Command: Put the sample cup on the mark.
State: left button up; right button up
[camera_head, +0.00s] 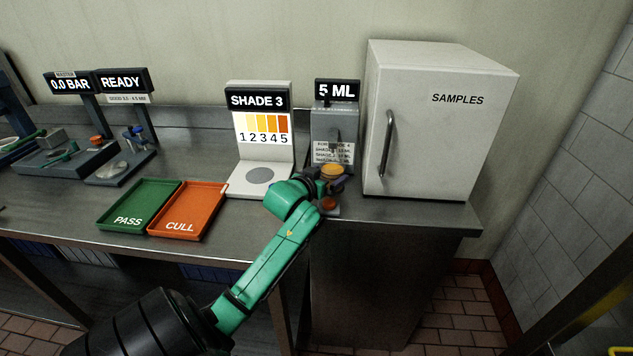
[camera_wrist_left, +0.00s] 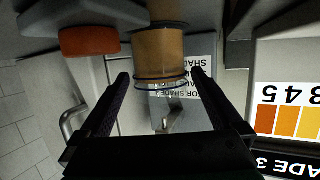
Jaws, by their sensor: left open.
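The sample cup (camera_wrist_left: 160,55) is clear with amber contents and stands at the dispenser marked 5 ML (camera_head: 337,90). In the head view its amber top (camera_head: 333,170) shows just beyond my left gripper (camera_head: 330,182). In the wrist view, which is upside down, the open fingers of my left gripper (camera_wrist_left: 160,74) lie on either side of the cup's rim end, with gaps showing. The mark, a grey disc (camera_head: 259,176), lies bare on the white base of the SHADE 3 stand (camera_head: 259,130). My right gripper is not in view.
A white SAMPLES cabinet (camera_head: 430,125) stands close right of the dispenser. A red-orange button (camera_head: 329,205) is in front of the dispenser. Green PASS (camera_head: 152,190) and orange CULL (camera_head: 213,200) trays lie left of the stand.

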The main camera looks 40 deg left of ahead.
pick_arm(q)
jog(key=v, duration=0.9)
jog(key=shift+s+r+b, duration=0.1)
jog(key=shift+b, duration=0.2)
